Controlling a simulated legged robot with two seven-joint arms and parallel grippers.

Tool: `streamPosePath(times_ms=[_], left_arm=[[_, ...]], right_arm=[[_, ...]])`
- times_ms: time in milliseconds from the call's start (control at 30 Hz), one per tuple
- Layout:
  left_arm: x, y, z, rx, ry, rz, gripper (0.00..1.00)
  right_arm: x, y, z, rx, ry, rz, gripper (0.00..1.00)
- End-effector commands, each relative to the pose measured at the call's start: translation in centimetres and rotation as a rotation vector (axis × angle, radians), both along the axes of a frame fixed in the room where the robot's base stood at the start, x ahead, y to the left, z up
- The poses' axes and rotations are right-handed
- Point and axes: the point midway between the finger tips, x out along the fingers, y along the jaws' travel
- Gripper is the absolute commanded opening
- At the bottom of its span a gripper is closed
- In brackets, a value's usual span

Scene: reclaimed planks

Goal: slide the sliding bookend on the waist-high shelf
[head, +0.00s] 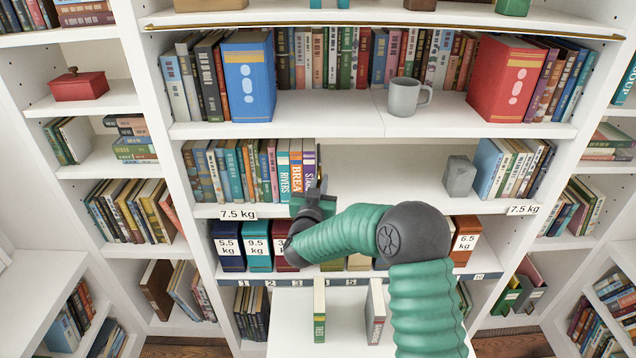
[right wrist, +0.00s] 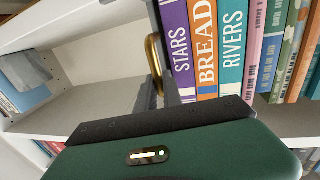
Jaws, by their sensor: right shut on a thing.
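The sliding bookend (head: 319,166) stands on the waist-high shelf (head: 385,190), against the right end of the row of books. In the right wrist view its brass handle (right wrist: 153,66) shows beside the purple STARS book (right wrist: 178,50). My right gripper (head: 313,200) is at the bookend, at the shelf's front, and is shut on it. In the right wrist view the gripper (right wrist: 160,118) hides the lower part of the bookend and the exact grip. My left gripper is in neither view.
The shelf is bare from the bookend to a grey stone block (head: 460,176) at the right, with more books beyond it. Coloured binders (head: 258,250) with weight labels stand below. A grey mug (head: 404,97) is on the shelf above.

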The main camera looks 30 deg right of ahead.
Motion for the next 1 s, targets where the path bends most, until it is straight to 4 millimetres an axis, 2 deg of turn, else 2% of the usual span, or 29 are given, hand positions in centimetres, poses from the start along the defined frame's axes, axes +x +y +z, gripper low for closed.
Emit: streamPosePath(times_ms=[300,500,633,900,933,1000], left_arm=[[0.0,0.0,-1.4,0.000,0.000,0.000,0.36],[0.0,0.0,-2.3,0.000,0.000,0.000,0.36],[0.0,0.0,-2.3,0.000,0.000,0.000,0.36],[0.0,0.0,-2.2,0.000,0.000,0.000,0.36],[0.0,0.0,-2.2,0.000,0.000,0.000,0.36],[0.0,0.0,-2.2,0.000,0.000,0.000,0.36]], right_arm=[[-4.5,-7.4,-0.2,-0.006,0.000,-0.008,0.00],[-6.6,-10.9,-0.1,-0.003,0.000,-0.007,0.00],[-7.0,-11.4,0.0,0.000,0.000,-0.004,0.00],[-7.0,-11.4,0.0,0.001,0.001,-0.003,0.00],[-6.9,-11.4,0.0,0.001,0.001,-0.003,0.15],[-6.9,-11.4,0.0,0.001,0.001,-0.003,0.24]])
